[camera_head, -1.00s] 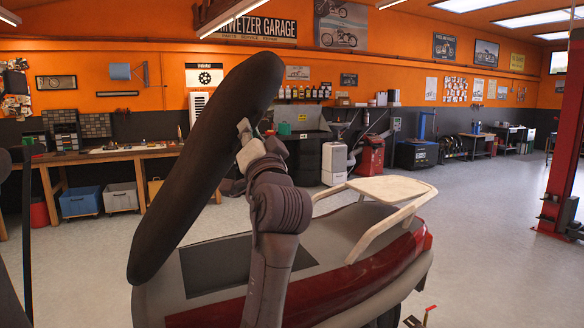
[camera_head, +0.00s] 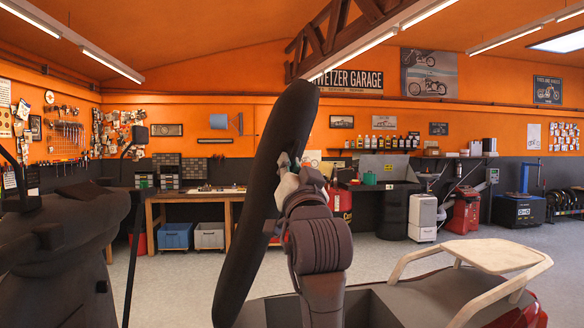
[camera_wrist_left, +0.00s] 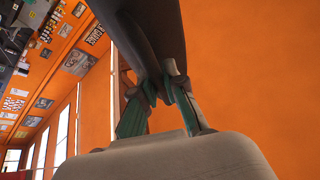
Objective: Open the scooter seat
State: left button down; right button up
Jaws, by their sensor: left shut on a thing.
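The dark scooter seat (camera_head: 258,215) stands raised and steeply tilted in the middle of the head view, seen nearly edge-on. Below and right of it is the scooter's grey rear body (camera_head: 415,300), with a dark rectangular area (camera_head: 365,305) on top. A pale rear rack (camera_head: 470,262) sits at the tail. My left gripper (camera_head: 288,172) is shut on the seat at its right-hand side. In the left wrist view the fingers (camera_wrist_left: 165,92) close on the dark seat (camera_wrist_left: 150,30). My right gripper is not in view.
Dark front parts (camera_head: 65,240), apparently of the scooter, stand at the left with a mirror-like piece. A wooden workbench (camera_head: 190,194) with bins below runs along the back wall. A red machine (camera_head: 465,215) and a white unit (camera_head: 422,216) stand behind. Floor between is clear.

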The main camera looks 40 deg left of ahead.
pick_arm(q)
jog(key=c, duration=1.2)
grip_release()
jog(key=shift+f, duration=0.1)
jog(key=v, duration=1.2)
jog(key=shift+f, duration=0.1)
